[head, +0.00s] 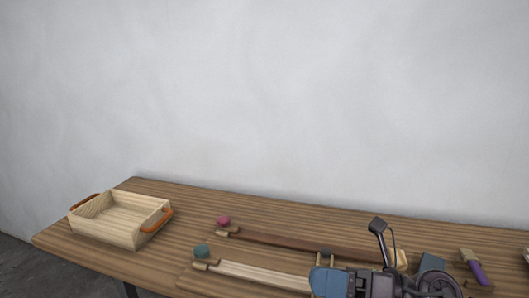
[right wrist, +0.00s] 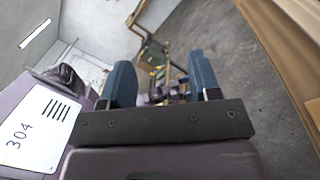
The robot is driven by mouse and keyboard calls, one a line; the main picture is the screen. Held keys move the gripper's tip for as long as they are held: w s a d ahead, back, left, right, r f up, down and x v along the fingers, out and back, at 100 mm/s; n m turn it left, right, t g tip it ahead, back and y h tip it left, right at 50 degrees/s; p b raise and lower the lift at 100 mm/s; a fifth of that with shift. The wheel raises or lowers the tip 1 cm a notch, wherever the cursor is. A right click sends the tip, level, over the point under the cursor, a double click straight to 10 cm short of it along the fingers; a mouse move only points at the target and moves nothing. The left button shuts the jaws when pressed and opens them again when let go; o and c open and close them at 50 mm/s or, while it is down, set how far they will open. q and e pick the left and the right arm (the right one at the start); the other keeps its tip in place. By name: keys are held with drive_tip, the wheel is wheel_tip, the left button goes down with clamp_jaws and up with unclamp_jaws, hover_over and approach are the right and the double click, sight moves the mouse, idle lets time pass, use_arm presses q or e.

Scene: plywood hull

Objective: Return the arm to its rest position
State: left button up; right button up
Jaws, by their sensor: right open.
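My right gripper (head: 328,281) is low in the head view, over the front part of the workbench, with its arm coming in from the lower right. In the right wrist view its two dark blue fingers (right wrist: 162,78) stand apart with a clear gap and nothing held between them. The gripper covers part of the bench behind it. My left gripper and arm are not in view.
A wooden tray (head: 110,239) with orange handles stands on the workbench (head: 170,260) at left. A purple-handled brush (head: 477,270) lies at right. Bench space beside the tray is clear.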

drive_tip(key=d+f+m+t+h, duration=0.4)
drive_tip(key=d+m+h, duration=0.15)
drive_tip(key=m, duration=0.55)
drive_tip(key=s+d+f+m+t+h, duration=0.1)
drive_tip(key=d+f+m+t+h, duration=0.2)
drive_tip(key=d+m+t+h, duration=0.55)
drive_tip(key=d+f+m+t+h, duration=0.15)
drive_tip(key=f+m+h, duration=0.25)
drive_tip(key=m, duration=1)
drive_tip(key=s+d+f+m+g+h, duration=0.1)
drive_tip(key=s+d+f+m+g, duration=0.1)
drive_tip(key=s+f+m+g, duration=0.25)
drive_tip(key=s+d+f+m+g+h, duration=0.2)
drive_tip(key=s+d+f+g, duration=0.15)
drive_tip(key=s+f, duration=0.3)
drive_tip(key=s+a+f+m+g+y, duration=0.1)
drive_tip(key=s+f+m+g, duration=0.2)
drive_tip(key=s, duration=0.4)
drive_tip(key=s+a+f+g+y, duration=0.1)
drive_tip(key=s+a+f+g, duration=0.1)
drive_tip(key=s+g, duration=0.4)
drive_tip(key=w+f+n+t+y+p, duration=0.1)
drive_tip(key=w+f+t, duration=0.4)
drive_tip(key=w+t, duration=0.3)
drive_tip(key=shift+f+t+p, duration=0.35)
drive_tip(key=shift+f+t, duration=0.05)
drive_tip(key=shift+t, duration=0.7)
